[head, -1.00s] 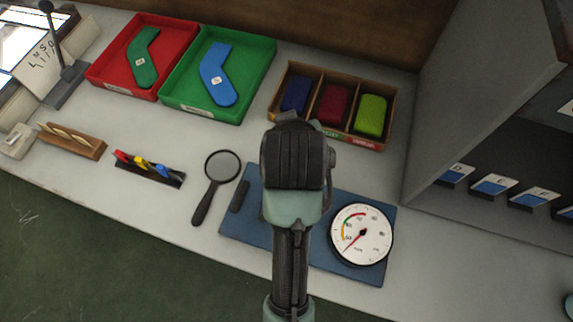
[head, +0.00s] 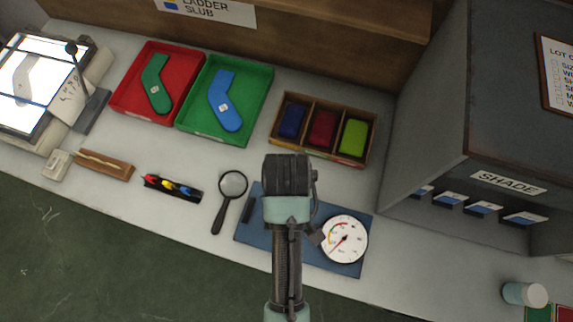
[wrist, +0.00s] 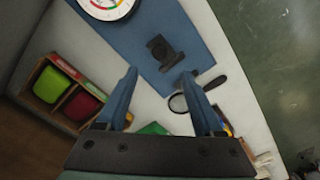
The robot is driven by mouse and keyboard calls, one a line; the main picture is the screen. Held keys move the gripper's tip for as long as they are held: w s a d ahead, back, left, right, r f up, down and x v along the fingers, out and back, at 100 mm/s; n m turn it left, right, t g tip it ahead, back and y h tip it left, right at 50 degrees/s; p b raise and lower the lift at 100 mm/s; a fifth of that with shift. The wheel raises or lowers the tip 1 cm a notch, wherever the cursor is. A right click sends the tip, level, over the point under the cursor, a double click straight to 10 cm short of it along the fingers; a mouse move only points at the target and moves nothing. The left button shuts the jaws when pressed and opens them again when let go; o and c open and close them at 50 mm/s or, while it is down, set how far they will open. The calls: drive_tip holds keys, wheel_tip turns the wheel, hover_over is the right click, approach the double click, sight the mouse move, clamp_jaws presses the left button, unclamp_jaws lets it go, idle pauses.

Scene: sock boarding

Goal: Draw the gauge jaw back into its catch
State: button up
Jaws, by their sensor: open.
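The gauge has a round white dial (head: 344,238) with a red needle, on a blue base board (head: 345,268). The dial also shows at the top of the wrist view (wrist: 106,6). A dark block (wrist: 163,50) lies on the board in the wrist view; I cannot tell whether it is the jaw or the catch. In the head view a dark bar (head: 248,209) lies near the board's left end. My gripper (wrist: 158,73) is open and empty, its blue fingers apart, with the block ahead between the tips. My arm hides the board's middle in the head view.
A magnifying glass (head: 232,186) lies just left of the board. A divided box (head: 323,153) with coloured blocks stands behind it. Red (head: 124,101) and green (head: 191,121) trays stand at back left. A grey cabinet (head: 440,130) rises at right. Bare table lies right of the board.

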wheel_tip(320, 180, down, 11)
idle(0.3)
clamp_jaws()
idle(0.4)
drive_tip(key=shift+r, duration=0.1)
idle(1.0)
